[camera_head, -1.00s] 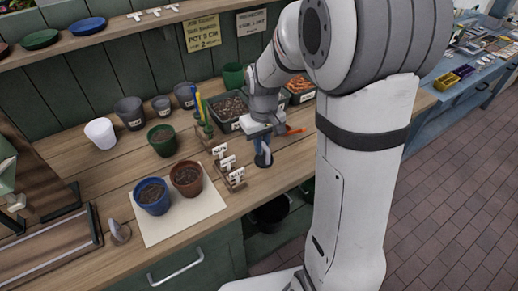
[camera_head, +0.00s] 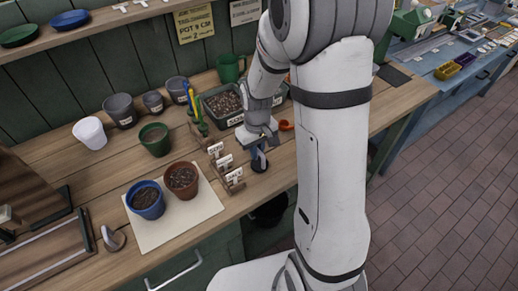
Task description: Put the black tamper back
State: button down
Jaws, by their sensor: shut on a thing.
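My gripper (camera_head: 258,150) is low over the wooden bench at the centre of the view, right of the row of white labels. It is shut on a dark tamper (camera_head: 259,165), whose round base shows below the fingers at the bench top. The tamper's handle is mostly hidden by the gripper. I cannot tell whether the base touches the wood.
A rack of white labels (camera_head: 226,163) stands just left of the gripper. An orange scoop (camera_head: 286,125) and a soil tray (camera_head: 222,106) lie behind it. Blue (camera_head: 146,200) and brown (camera_head: 182,180) pots of soil stand on a pale mat (camera_head: 150,232).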

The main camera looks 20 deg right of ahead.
jog(key=shift+f, duration=0.2)
jog(key=c, duration=1.5)
grip_release()
jog(key=shift+r, duration=0.1)
notch_tip(320, 180, up, 12)
jog(key=s+r+m+t, duration=0.1)
jog(key=s+r, duration=0.1)
jog(key=s, duration=0.3)
jog(key=s+r+m+t, duration=0.1)
jog(key=s+r, duration=0.1)
jog(key=s, duration=0.3)
jog(key=s+d+r+m+t, duration=0.1)
jog(key=s+r, duration=0.1)
jog(key=s, duration=0.3)
jog(key=shift+s+m, duration=0.3)
jog(key=shift+s, duration=0.05)
